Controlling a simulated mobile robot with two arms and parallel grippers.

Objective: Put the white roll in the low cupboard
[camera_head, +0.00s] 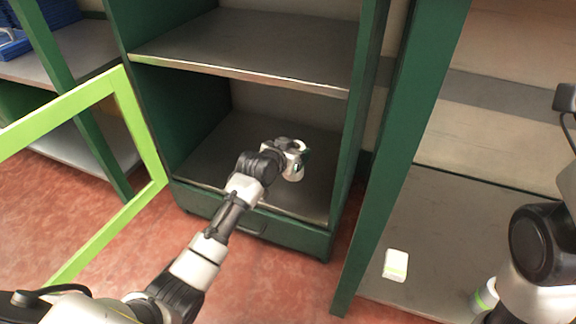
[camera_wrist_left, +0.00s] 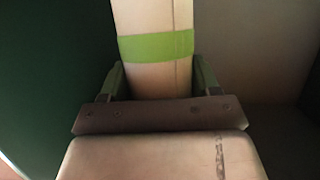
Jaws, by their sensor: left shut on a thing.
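The white roll with a green band (camera_wrist_left: 152,75) is between the two fingers of my left gripper (camera_wrist_left: 155,80) in the left wrist view. In the head view my left gripper (camera_head: 300,158) is inside the low cupboard (camera_head: 315,236), above its grey floor. A little of the white roll (camera_head: 294,173) shows there below the gripper. The gripper is shut on the roll. I cannot tell whether the roll touches the cupboard floor.
The open lime-green door frame (camera_head: 140,125) stands left of my left arm. A grey shelf (camera_head: 250,45) lies above the low compartment. The cupboard floor around my gripper looks clear.

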